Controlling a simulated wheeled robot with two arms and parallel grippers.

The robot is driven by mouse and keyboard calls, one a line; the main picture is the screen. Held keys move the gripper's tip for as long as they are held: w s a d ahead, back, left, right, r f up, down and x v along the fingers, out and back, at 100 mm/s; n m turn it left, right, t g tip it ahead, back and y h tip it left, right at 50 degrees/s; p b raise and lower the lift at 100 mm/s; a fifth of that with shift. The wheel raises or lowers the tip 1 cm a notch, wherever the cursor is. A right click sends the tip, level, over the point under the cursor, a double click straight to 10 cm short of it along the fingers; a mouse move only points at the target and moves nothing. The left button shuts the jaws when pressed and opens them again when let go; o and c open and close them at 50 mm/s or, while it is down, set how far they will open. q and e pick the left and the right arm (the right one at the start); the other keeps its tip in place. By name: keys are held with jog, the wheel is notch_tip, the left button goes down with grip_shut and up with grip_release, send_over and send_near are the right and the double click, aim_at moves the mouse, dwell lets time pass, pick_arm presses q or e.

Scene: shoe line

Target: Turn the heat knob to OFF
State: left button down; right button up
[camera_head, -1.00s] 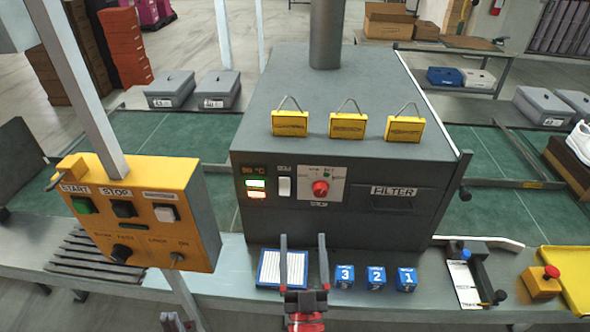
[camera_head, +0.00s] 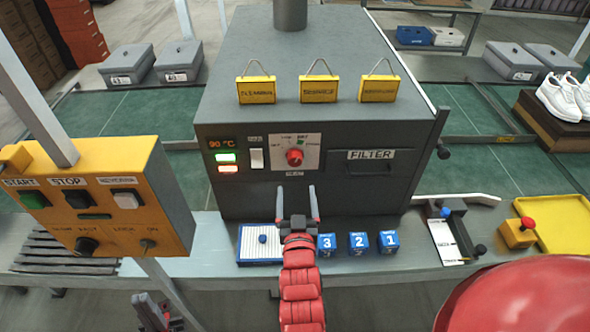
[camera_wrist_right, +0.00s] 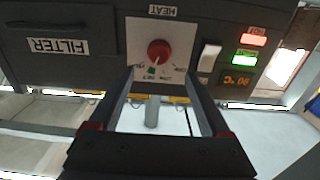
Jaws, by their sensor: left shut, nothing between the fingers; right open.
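The red heat knob (camera_head: 295,157) sits on a white dial plate on the front of the grey machine. In the right wrist view the knob (camera_wrist_right: 159,52) shows upside down, with the plate's HEAT label above it. A pointer mark is too small to read surely. My right gripper (camera_head: 298,190) is open and empty, below the knob and in front of the machine. In the wrist view its fingers reach toward the plate, one on each side below the knob, not touching it. My left gripper (camera_head: 150,312) is shut and empty, low at the left.
A white rocker switch (camera_head: 257,158) and a 90 °C display (camera_head: 222,143) are left of the knob; the FILTER drawer (camera_head: 371,165) is right. A yellow control box (camera_head: 100,200) stands left. Blue numbered cubes (camera_head: 358,242) and a lined pad (camera_head: 262,252) lie below.

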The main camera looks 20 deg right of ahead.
aim_at(295, 163)
jog(key=x, duration=1)
jog(key=shift+w+d+f, duration=0.1)
jog(key=shift+w, duration=0.15)
grip_shut()
